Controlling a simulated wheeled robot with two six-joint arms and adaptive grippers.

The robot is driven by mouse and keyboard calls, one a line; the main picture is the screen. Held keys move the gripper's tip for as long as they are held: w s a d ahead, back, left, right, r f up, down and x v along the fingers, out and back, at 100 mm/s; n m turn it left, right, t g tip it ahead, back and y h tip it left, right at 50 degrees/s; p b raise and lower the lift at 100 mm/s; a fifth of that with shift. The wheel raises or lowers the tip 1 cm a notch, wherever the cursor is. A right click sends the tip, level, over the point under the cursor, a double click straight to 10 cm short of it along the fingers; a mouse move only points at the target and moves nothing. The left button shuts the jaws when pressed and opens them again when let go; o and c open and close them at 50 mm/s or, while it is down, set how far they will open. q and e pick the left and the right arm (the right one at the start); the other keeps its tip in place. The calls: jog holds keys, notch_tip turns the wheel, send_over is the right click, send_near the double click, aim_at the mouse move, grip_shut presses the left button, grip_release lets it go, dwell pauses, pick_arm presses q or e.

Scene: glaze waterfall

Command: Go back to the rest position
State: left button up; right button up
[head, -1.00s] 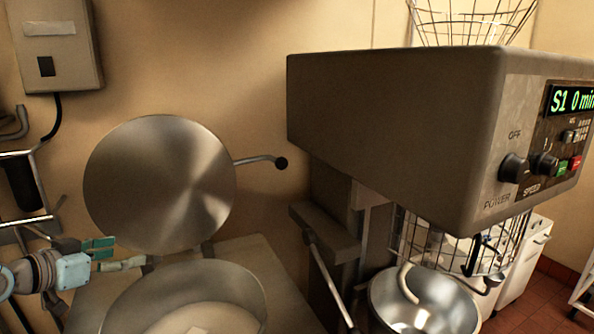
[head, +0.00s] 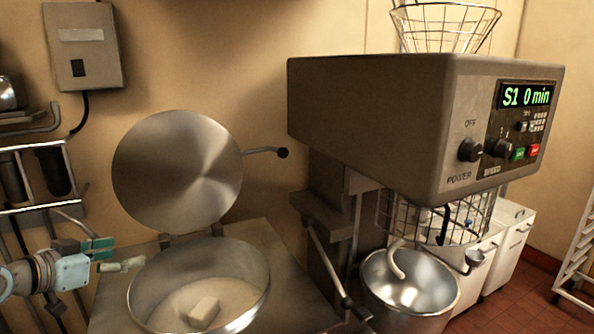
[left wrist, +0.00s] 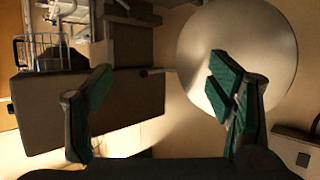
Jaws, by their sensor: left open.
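My left gripper (head: 112,257) comes in from the left edge in the head view, with green pads on its fingers. It is beside the left rim of a round metal pot (head: 262,287). In the left wrist view the two fingers of the left gripper (left wrist: 160,95) stand wide apart with nothing between them. The right gripper is not in either view.
The pot's round lid (head: 178,170) stands raised, and a pale block (head: 203,312) lies in the pot. A large mixer (head: 375,125) reads "S1 0 min" above a steel bowl (head: 410,292). A wall box (head: 84,45) hangs at upper left.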

pick_arm(q)
jog(key=s+d+f+g+y, duration=0.1)
jog(key=s+d+f+g, duration=0.2)
jog(key=f, duration=0.5)
jog(key=s+d+f, duration=0.4)
jog(key=s+f, duration=0.2)
jog(key=f, duration=0.2)
jog(key=s+d+f+g+y, duration=0.1)
jog(key=s+d+f+g, duration=0.2)
jog(key=f, duration=0.5)
jog(key=s+d+f+n+g+y, duration=0.15)
jog(key=s+f, duration=0.25)
jog(key=s, duration=0.8)
jog(key=s+d+f+n+g+y, duration=0.15)
jog(key=s+f, duration=0.25)
jog(key=s, duration=0.8)
notch_tip(320, 180, down, 27)
jog(key=s+a+g+b, duration=0.1)
jog(key=s+a+b, duration=0.15)
jog(key=b, duration=0.35)
jog(key=s+f+n+g+b, duration=0.1)
jog(key=s+f+b, duration=0.3)
jog(key=s+f, duration=0.9)
notch_tip(320, 180, down, 2)
jog(key=shift+s+a+f+y, duration=0.1)
jog(key=shift+s+a+y, duration=0.05)
jog(key=shift+a+y, duration=0.3)
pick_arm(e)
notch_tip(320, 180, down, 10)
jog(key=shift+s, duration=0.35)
